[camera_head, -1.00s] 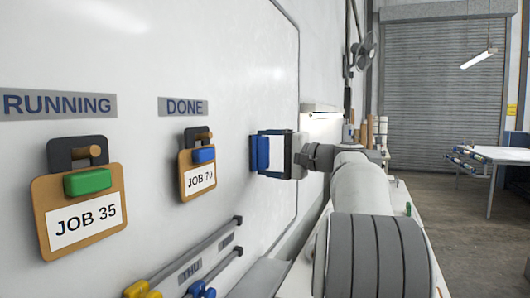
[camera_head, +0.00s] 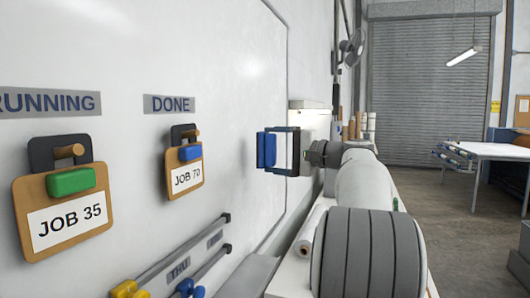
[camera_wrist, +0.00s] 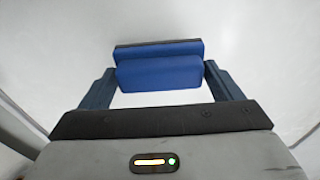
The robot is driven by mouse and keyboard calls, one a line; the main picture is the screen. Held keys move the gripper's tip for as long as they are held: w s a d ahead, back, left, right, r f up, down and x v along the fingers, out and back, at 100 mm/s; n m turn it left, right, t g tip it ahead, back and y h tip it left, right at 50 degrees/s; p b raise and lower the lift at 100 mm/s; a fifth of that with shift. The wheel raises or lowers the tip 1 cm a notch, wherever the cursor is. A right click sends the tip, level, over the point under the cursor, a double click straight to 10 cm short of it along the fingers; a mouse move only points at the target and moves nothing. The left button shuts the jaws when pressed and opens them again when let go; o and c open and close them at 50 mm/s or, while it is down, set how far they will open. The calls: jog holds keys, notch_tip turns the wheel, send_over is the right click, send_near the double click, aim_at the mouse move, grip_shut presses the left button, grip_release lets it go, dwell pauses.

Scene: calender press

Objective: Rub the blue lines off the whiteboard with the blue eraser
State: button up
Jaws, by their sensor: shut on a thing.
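The blue eraser (camera_head: 265,150) is held between the dark fingers of my gripper (camera_head: 279,151), close to the whiteboard (camera_head: 225,80) and right of the DONE label. In the wrist view the eraser (camera_wrist: 158,73) spans crosswise between the two fingertips (camera_wrist: 160,80), with a second blue layer and a dark edge behind it. My gripper is shut on it. I cannot tell whether the eraser touches the board. The board looks plain white around the eraser, and I make out no blue lines in either view.
Two job boards, JOB 35 (camera_head: 64,213) and JOB 70 (camera_head: 186,177), hang on the whiteboard at left, with green and blue clips. Rods with yellow and blue ends (camera_head: 184,256) stick out below. A white bench (camera_head: 294,268) with a roll runs along the wall. Open floor lies at right.

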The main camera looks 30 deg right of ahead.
jog(key=shift+s+d, duration=0.4)
jog(key=shift+s, duration=0.2)
jog(key=shift+d, duration=0.1)
jog(key=shift+v, duration=1.45)
jog(key=shift+w+d, duration=0.1)
